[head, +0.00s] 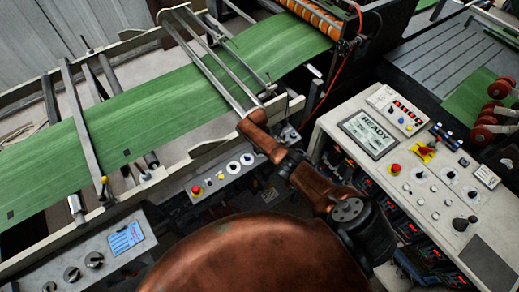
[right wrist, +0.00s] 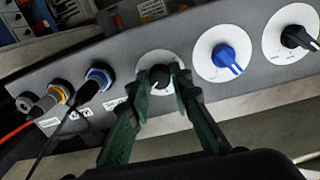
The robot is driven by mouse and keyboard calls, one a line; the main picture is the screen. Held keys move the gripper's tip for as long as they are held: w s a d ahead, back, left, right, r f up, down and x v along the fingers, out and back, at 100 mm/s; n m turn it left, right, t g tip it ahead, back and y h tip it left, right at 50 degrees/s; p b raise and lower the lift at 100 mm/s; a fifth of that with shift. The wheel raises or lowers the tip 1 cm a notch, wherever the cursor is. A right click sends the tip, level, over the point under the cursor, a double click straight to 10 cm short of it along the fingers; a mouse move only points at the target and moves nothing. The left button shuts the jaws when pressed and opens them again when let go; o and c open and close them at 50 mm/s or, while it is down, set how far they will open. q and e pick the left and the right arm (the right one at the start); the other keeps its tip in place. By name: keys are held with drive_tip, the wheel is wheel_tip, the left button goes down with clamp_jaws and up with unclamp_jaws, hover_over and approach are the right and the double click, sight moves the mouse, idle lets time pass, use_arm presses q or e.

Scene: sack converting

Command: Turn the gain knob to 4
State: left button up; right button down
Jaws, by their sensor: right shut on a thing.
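In the right wrist view, my right gripper (right wrist: 161,84) has its two green fingers shut on a small black knob (right wrist: 160,72). The knob sits on a round white dial (right wrist: 146,62) on a grey panel (right wrist: 190,98). The fingers cover much of the dial, so I cannot read its scale or pointer. No gain label is readable. In the head view, a copper-coloured arm of mine crosses the middle and hides the gripper and held knob. My left gripper is in neither view.
A blue knob (right wrist: 229,58) and another black knob (right wrist: 300,38) sit to the right of the held one. Cable connectors (right wrist: 62,91) line the panel's left. In the head view, green sheet (head: 130,120) runs through the machine, and a control console (head: 440,180) stands right.

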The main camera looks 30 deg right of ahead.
drive_tip(key=c, duration=1.7)
unclamp_jaws()
drive_tip(key=shift+c, duration=0.2)
wheel_tip(320, 180, up, 12)
drive_tip(key=shift+a, duration=0.25)
